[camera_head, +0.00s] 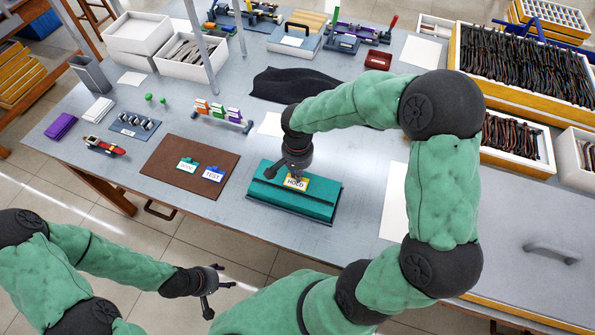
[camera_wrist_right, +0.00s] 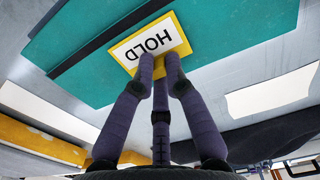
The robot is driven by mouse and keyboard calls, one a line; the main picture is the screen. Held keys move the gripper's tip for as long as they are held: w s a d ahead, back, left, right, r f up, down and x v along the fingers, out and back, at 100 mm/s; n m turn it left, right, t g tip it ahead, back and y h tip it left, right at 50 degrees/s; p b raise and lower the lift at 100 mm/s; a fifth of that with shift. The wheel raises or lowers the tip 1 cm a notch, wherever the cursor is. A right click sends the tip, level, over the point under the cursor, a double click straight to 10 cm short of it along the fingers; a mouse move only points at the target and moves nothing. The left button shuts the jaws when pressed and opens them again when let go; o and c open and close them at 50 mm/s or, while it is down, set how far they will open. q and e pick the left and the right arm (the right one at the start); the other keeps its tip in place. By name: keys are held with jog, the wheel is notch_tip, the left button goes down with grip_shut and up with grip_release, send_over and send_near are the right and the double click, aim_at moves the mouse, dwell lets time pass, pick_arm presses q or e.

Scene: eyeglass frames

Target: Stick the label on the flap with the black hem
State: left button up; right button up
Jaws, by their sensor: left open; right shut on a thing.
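A teal case (camera_head: 275,203) with a flap and a dark strip along an edge lies near the table's front edge. It fills the upper part of the right wrist view (camera_wrist_right: 215,55), with a black strip at left. My right gripper (camera_head: 298,177) is shut on the yellow-bordered HOLD label (camera_head: 296,185). In the right wrist view the label (camera_wrist_right: 150,43) lies over the teal surface, the fingertips at its edge. I cannot tell whether it touches the case. My left gripper (camera_head: 217,285) is open and empty, off the table's front edge.
A brown mat (camera_head: 165,158) left of the case carries a green-topped label (camera_head: 187,165) and a blue TEST label (camera_head: 213,174). A black cloth (camera_head: 290,84) lies behind. White sheets (camera_head: 394,200) lie nearby. Trays of eyeglass frames (camera_head: 525,65) stand at back right.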

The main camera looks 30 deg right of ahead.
jog(key=o, duration=0.8)
jog(key=shift+r, duration=0.1)
jog(key=shift+r+p, duration=2.55)
jog(key=shift+r, duration=0.8)
